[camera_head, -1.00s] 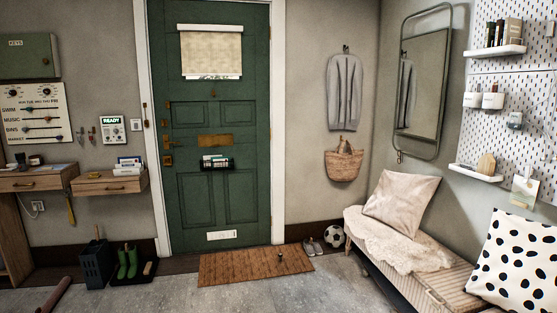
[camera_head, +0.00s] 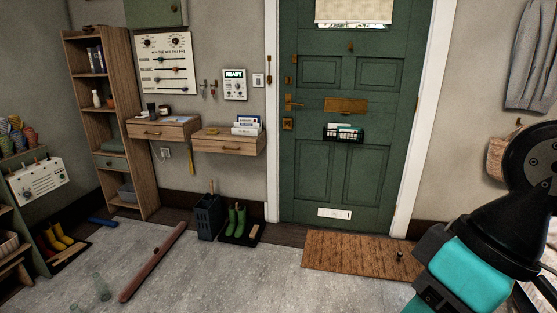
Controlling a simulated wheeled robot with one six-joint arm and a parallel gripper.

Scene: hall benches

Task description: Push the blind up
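The cream blind (camera_head: 353,10) hangs over the window of the green door (camera_head: 325,105). Only its lower part shows at the top edge of the picture; its upper part is cut off. A thin pale strip shows just below the blind's bottom edge. The door is shut. Part of my arm, black with a teal cover, shows at the lower right, well below and to the right of the blind. My gripper's fingers are not in the picture.
A brown doormat (camera_head: 350,252) lies before the door. Green boots (camera_head: 236,221) and a dark bin (camera_head: 208,217) stand left of it. A long brown roll (camera_head: 153,262) and clear bottles (camera_head: 103,287) are on the floor. Drawer shelves (camera_head: 228,143) jut from the wall.

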